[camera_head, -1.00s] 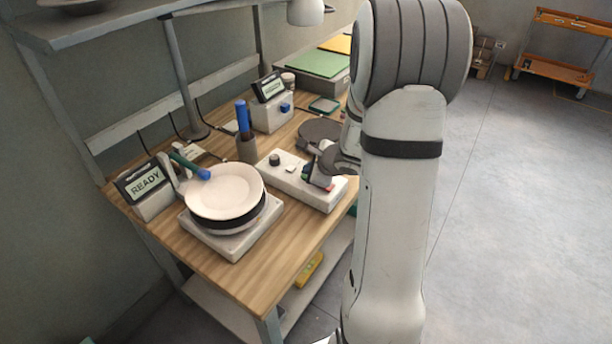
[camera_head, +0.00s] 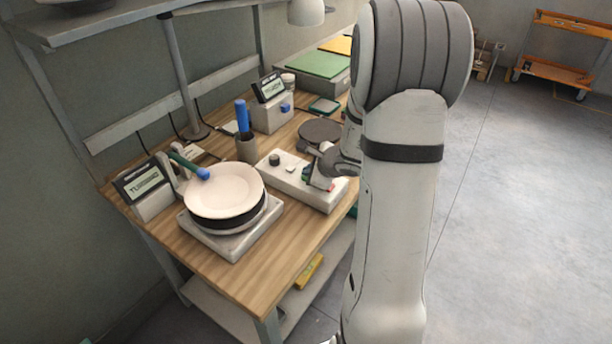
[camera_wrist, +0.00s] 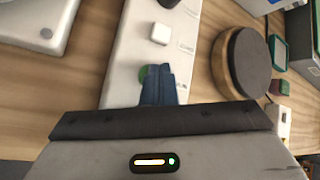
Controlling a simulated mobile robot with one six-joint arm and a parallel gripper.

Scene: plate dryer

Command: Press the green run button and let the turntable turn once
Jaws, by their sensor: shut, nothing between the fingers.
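The green run button (camera_wrist: 145,74) is on the white control box (camera_wrist: 128,58), partly hidden behind my gripper's shut fingers (camera_wrist: 158,76). The fingers are empty and right at the button; whether they touch it I cannot tell. In the head view, a bit of green (camera_head: 306,173) shows beside my gripper (camera_head: 314,177) over the control box (camera_head: 276,180). The turntable base (camera_head: 222,240) carries a white plate (camera_head: 224,188) with a dark band below it. A blue-tipped green arm (camera_head: 190,167) reaches over the plate's edge. The display (camera_head: 144,182) shows small text beginning with "T".
A white button (camera_wrist: 160,33) and a dark knob (camera_head: 274,159) are also on the control box. A dark round disc (camera_head: 320,130) lies close behind my gripper. A cup with a blue-handled tool (camera_head: 246,148) stands behind the box. The front bench strip (camera_head: 265,275) is clear.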

